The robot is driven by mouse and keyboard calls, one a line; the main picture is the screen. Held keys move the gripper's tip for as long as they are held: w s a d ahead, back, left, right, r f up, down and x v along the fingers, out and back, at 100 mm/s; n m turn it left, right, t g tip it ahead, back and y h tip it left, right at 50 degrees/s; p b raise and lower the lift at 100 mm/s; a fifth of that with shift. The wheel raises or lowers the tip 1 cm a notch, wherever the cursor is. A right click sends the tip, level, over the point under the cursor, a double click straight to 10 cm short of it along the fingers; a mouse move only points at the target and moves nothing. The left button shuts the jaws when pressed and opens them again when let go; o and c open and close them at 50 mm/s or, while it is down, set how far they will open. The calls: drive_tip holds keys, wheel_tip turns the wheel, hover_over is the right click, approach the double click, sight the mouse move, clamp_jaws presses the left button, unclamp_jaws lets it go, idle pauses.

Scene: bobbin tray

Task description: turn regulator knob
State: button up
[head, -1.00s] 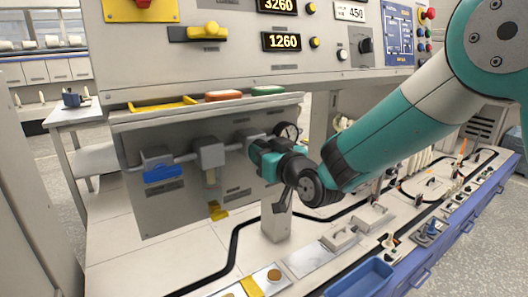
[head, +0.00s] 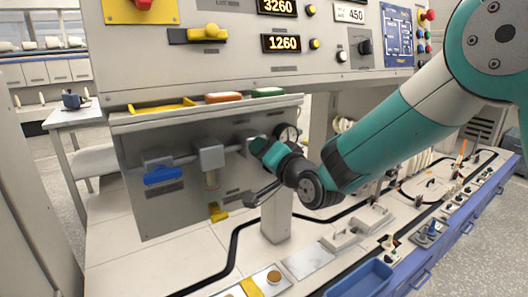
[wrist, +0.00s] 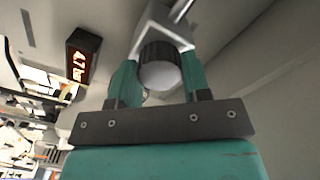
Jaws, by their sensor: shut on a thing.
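The regulator knob (wrist: 160,68) is a dark ribbed cylinder with a pale round end face. In the wrist view it sits between the two teal fingers of my gripper (wrist: 158,82), which are shut on it. In the head view my gripper (head: 262,150) is at the right end of the pipe on the grey panel (head: 235,185). There the knob is hidden behind the gripper.
A blue valve handle (head: 163,175) and a yellow lever (head: 218,212) are on the same panel. A blue bin (head: 362,279) stands on the bench at front right.

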drive_tip(key=shift+f+m+p, duration=0.1)
drive_tip(key=shift+m+p, duration=0.2)
drive_tip(key=shift+m, duration=1.2)
drive_tip(key=o, duration=0.9)
drive_tip(key=shift+s, duration=0.15)
drive_tip(key=b+v, duration=0.6)
drive_tip(key=v, duration=1.1)
drive_tip(key=shift+s+d, duration=0.1)
drive_tip(key=shift+d, duration=0.1)
